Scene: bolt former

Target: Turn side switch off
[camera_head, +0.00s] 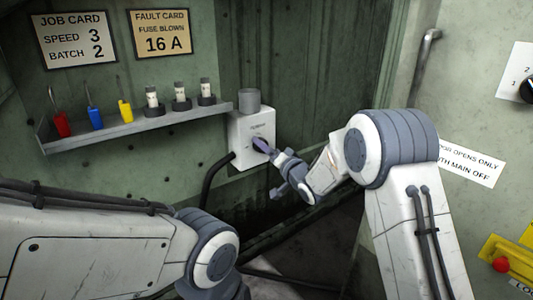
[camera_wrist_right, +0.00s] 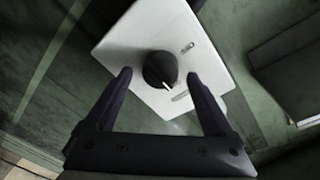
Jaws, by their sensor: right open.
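The side switch is a white box (camera_head: 258,124) on the back wall, with a grey round cap or cup on top. In the right wrist view the white box (camera_wrist_right: 150,40) carries a round black knob (camera_wrist_right: 158,66) with a white pointer mark aimed toward the lower right of the knob. My right gripper (camera_head: 270,168) is open in front of the box. In the wrist view its two dark fingers (camera_wrist_right: 158,76) stand either side of the knob, with gaps visible on both sides. In the head view the gripper hides the knob. My left gripper is out of view; only its arm shows.
A shelf (camera_head: 140,131) with red, blue and yellow tools and several fuses is left of the box. A black cable (camera_head: 212,178) hangs from the box. At right are another dial (camera_head: 527,90), a door notice (camera_head: 470,163) and a red button (camera_head: 501,264).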

